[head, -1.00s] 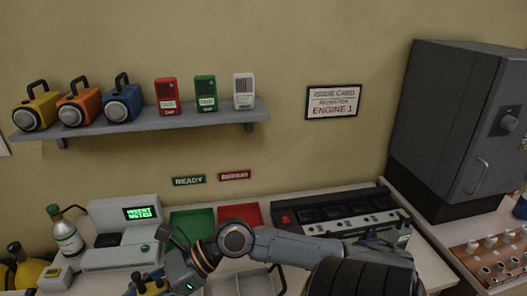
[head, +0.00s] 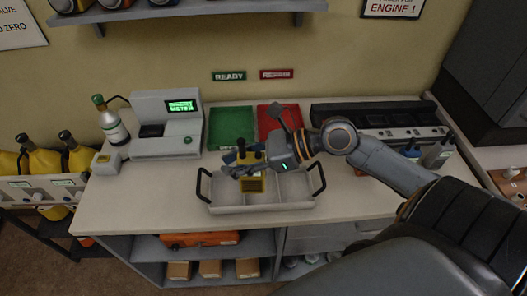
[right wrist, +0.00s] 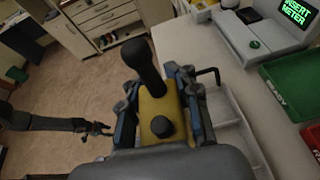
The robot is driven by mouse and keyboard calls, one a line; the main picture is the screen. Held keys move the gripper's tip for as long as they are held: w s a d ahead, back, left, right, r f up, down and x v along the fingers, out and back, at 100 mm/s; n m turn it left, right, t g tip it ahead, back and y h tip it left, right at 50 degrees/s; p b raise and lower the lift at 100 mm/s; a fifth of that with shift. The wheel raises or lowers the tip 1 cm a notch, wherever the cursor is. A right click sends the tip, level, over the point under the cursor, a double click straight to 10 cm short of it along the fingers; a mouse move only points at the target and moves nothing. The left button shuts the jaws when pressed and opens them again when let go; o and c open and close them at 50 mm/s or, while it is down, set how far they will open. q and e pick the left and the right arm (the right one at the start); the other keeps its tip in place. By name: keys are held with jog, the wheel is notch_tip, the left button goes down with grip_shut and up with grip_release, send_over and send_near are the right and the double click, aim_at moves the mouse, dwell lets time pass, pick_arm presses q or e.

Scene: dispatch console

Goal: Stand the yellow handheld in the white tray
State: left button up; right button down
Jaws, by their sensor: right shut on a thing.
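The yellow handheld (head: 252,184), with a black antenna and knob on top, is held roughly upright by my right gripper (head: 247,166). It shows over the left-middle part of the white tray (head: 262,209); I cannot tell whether its base touches the tray floor. In the right wrist view the handheld (right wrist: 158,108) sits between the two fingers of the right gripper (right wrist: 160,110), with the tray (right wrist: 236,135) below and to the right. My left gripper (right wrist: 97,128) shows small at the left of the right wrist view, away from the tray; its jaws are unclear.
A green tray (head: 230,127) and red tray (head: 275,118) lie behind the white tray. A meter box (head: 165,130) and a bottle (head: 110,122) stand at the left. A black charger bank (head: 380,115) is at the right. The counter's front left is clear.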

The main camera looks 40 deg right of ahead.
jog(key=f+b, duration=0.2)
jog(key=d+f+b, duration=0.1)
jog(key=shift+s+f, duration=0.1)
jog(key=shift+s, duration=0.15)
jog(key=d+b, duration=0.1)
jog(key=d+f+b, duration=0.1)
jog(key=b, duration=0.1)
jog(key=shift+s+f+b, duration=0.1)
jog(key=shift+s+b, duration=0.2)
jog(key=shift+s, duration=0.05)
jog(key=s+d+r+n+b, duration=0.1)
jog(key=s+d+r+b, duration=0.2)
jog(key=s+d+b, duration=0.35)
jog(key=shift+g+y, duration=0.4)
jog(key=w+a+f, duration=0.1)
jog(key=w+f, duration=0.3)
jog(key=w+a+f+p, duration=0.1)
jog(key=w+f, duration=0.3)
jog(key=w+a+f, duration=0.1)
jog(key=w+f, duration=0.3)
jog(key=f, duration=0.1)
jog(key=shift+w+a+p, duration=0.25)
jog(key=shift+w+p, duration=0.1)
pick_arm(q)
notch_tip(320, 180, down, 12)
jog(key=s, duration=0.2)
jog(key=shift+s+d, duration=0.2)
jog(key=shift+d, duration=0.2)
